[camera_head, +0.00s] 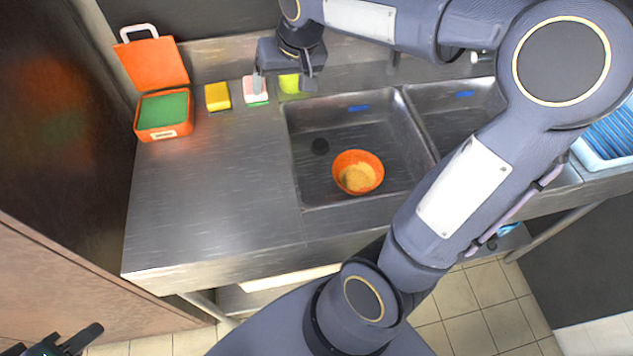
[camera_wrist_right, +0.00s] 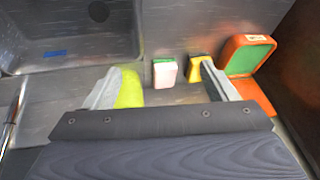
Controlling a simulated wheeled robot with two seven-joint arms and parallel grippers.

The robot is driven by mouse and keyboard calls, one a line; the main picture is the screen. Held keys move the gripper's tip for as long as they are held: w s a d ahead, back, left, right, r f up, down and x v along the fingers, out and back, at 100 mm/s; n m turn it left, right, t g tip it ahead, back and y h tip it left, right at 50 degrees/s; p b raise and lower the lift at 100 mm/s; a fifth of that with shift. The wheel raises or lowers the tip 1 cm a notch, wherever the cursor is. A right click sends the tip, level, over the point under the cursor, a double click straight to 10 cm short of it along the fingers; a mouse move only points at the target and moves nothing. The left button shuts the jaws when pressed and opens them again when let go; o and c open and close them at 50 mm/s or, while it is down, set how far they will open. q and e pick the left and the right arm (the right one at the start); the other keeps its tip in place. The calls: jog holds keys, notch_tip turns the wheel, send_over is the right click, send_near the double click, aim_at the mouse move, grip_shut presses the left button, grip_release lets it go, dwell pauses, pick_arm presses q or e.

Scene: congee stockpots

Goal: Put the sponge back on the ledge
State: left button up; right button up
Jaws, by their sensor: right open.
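A pink-and-white sponge with a green edge (camera_head: 256,97) rests at the back of the steel counter, left of the sink; it also shows in the right wrist view (camera_wrist_right: 164,70). A yellow sponge with a dark side (camera_head: 217,96) is left of it. My right gripper (camera_head: 283,84) is open over the back strip, one finger overlapping the pink sponge in the head view. In the wrist view the pink sponge shows between the fingers, apparently beyond the tips. A lime-green item (camera_head: 289,83) is beside one finger. My left gripper (camera_head: 72,342) is partly in view at bottom left, its jaw unclear.
An open orange box (camera_head: 164,135) with green inside stands at the back left. An orange bowl (camera_head: 357,160) with tan contents sits in the left sink basin (camera_head: 300,150). The left counter (camera_head: 215,185) is bare. A blue rack (camera_head: 610,135) is at far right.

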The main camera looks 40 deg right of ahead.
jog(key=s+a+f+n+y, duration=0.1)
jog(key=s+a, duration=0.3)
jog(key=s, duration=0.6)
jog(key=s+a+f+n+t+y, duration=0.1)
jog(key=s+a+f+y, duration=0.1)
jog(key=s, duration=0.8)
notch_tip(320, 180, down, 2)
jog(key=shift+s+a+f, duration=0.1)
jog(key=shift+s+a, duration=0.3)
jog(key=shift+a, duration=0.45)
